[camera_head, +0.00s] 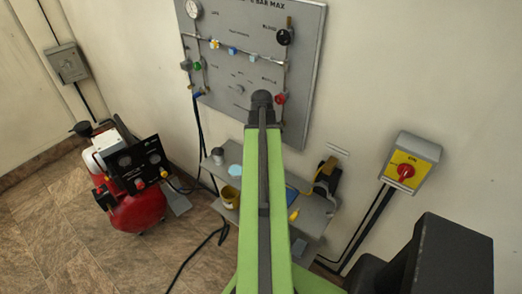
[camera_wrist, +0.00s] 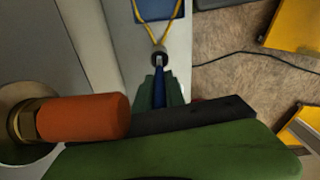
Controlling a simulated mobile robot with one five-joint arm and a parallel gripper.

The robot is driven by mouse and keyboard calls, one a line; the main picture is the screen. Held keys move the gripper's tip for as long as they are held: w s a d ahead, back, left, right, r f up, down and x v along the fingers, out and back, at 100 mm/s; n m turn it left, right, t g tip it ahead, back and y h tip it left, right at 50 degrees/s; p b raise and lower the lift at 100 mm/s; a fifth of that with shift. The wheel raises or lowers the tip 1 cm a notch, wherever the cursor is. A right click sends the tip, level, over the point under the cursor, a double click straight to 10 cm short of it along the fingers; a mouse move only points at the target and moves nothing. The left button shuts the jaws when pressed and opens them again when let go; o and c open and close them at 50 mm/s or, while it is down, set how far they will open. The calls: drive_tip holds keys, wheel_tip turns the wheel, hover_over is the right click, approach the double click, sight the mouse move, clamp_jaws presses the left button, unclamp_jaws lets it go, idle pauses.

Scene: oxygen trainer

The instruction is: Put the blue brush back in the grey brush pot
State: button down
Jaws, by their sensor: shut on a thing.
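In the wrist view my gripper (camera_wrist: 165,108) has a green finger with a dark pad across the bottom and another green part behind. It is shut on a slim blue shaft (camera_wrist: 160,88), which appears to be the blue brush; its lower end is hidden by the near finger. A small grey cylindrical pot (camera_head: 217,156), likely the brush pot, stands on the grey shelf at the wall in the head view. I cannot identify it in the wrist view. My arm hides the gripper and brush in the head view.
An orange cylinder with a brass collar (camera_wrist: 85,118) is close left of my gripper. The gauge panel (camera_head: 240,90) hangs above. A red compressor (camera_head: 135,208) stands on the floor at left.

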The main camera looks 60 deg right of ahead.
drive_tip(key=shift+f+b, duration=2.35)
drive_tip(key=shift+f, duration=0.15)
drive_tip(key=c, duration=1.3)
unclamp_jaws()
drive_tip(key=shift+r, duration=0.1)
drive_tip(key=shift+r, duration=0.1)
